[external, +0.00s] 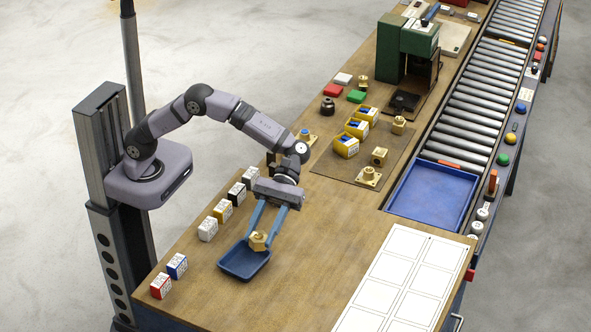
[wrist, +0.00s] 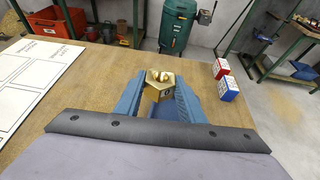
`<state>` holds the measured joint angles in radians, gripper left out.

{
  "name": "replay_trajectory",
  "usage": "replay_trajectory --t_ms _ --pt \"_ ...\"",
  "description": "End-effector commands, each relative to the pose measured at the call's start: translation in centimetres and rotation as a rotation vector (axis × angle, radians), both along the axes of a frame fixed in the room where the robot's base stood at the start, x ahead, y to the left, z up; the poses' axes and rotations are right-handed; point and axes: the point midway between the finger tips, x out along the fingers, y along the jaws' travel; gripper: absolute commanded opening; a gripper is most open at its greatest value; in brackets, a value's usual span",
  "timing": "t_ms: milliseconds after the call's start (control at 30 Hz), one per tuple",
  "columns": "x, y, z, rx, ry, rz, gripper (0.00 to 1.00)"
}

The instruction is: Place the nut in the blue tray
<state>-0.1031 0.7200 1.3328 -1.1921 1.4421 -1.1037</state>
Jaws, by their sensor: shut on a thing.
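A brass hex nut (external: 258,240) is held between the two blue fingers of my gripper (external: 262,236), at the small dark blue tray (external: 235,264). In the external view the nut overlaps the tray's back right side; I cannot tell if it touches the tray. In the wrist view the nut (wrist: 160,86) sits between the fingertips of my gripper (wrist: 160,90), with part of the blue tray (wrist: 172,110) showing below it. A larger blue tray (external: 432,194) lies at the end of the roller conveyor.
Several small labelled boxes stand along the table's left edge, including a red one (external: 160,286) and a blue one (external: 177,266). A white sheet (external: 400,285) lies at the right. Yellow bins (external: 346,145) and brass parts (external: 369,177) stand further back. Bare wood lies right of the small tray.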

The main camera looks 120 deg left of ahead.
Motion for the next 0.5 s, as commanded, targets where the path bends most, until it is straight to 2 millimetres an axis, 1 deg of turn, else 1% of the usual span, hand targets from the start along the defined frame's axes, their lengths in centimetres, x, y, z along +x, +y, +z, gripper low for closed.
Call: replay_trajectory --t_ms 33,100,200,300,367,500 --pt "-1.1 -0.2 0.4 -0.001 -0.004 -0.047 0.01" --pt "-2.5 -0.3 0.8 -0.002 -0.004 -0.100 0.01" --pt "-3.7 -0.4 1.2 -0.003 -0.005 -0.150 0.01" --pt "-4.2 -0.4 1.4 -0.003 -0.005 -0.174 0.01" --pt "-4.3 -0.4 1.4 -0.003 -0.004 -0.178 0.01" --pt "-4.2 -0.4 0.8 -0.003 -0.001 -0.177 0.01"
